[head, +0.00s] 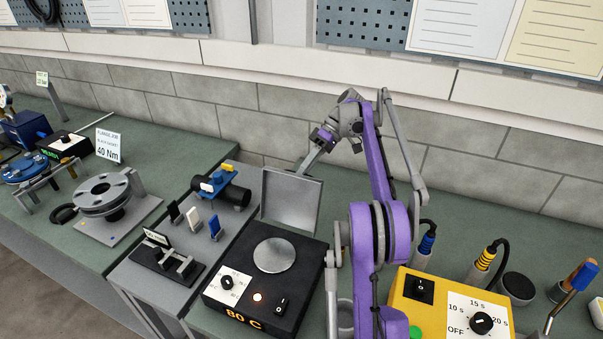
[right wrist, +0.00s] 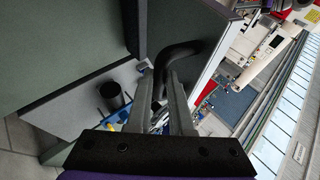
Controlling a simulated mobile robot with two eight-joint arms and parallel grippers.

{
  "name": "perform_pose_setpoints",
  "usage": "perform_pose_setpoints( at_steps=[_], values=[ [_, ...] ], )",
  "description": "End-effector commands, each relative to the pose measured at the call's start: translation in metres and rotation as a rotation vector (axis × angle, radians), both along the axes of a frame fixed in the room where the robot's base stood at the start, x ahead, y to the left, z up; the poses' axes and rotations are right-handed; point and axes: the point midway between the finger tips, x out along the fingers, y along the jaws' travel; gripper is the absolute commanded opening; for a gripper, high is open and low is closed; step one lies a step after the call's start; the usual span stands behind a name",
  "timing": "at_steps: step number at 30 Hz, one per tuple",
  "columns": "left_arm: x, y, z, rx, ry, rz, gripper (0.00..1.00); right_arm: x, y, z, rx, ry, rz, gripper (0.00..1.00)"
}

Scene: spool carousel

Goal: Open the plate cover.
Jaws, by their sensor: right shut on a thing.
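The plate cover (head: 290,199) is a grey square lid, standing up steeply at the back edge of the black heating unit (head: 245,307) marked 80 C. The round silver plate (head: 274,255) below it is uncovered. My right gripper (head: 311,164) is at the cover's upper edge. In the right wrist view the fingers of my right gripper (right wrist: 172,90) are closed around a black curved handle (right wrist: 187,50). The handle is hard to make out in the head view. My left gripper is not in view.
A yellow timer box (head: 450,304) stands right of my right arm. A grey tray stand with switches (head: 155,262) is left of the heating unit, with a black cylinder (head: 236,195) behind. A block wall (head: 260,119) runs behind the bench.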

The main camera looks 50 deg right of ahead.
Motion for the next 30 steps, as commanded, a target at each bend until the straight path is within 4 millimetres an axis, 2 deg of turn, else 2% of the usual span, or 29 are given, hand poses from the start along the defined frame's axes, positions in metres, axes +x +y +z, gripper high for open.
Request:
perform_pose_setpoints(
  at_steps=[1, 9, 10, 14, 15, 30],
  values=[
    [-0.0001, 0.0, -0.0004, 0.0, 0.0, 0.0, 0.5, -0.0004, -0.0063, -0.0043, -0.013, 0.001, -0.015, 0.0],
    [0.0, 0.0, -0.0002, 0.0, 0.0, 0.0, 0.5, -0.0007, -0.0074, -0.0047, -0.013, 0.001, -0.016, 0.0],
    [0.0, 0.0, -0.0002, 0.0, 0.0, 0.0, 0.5, -0.0008, -0.0075, -0.0048, -0.014, 0.001, -0.016, 0.23],
    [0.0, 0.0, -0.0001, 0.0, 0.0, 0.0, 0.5, -0.0006, -0.0069, -0.0044, -0.013, 0.001, -0.015, 0.47],
    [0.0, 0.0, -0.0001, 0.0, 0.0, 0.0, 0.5, -0.0004, -0.0065, -0.0042, -0.013, 0.001, -0.015, 0.5],
    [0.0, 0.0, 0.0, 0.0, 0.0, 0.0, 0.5, 0.0004, -0.0033, -0.0023, -0.008, -0.001, -0.008, 0.5]
  ],
)
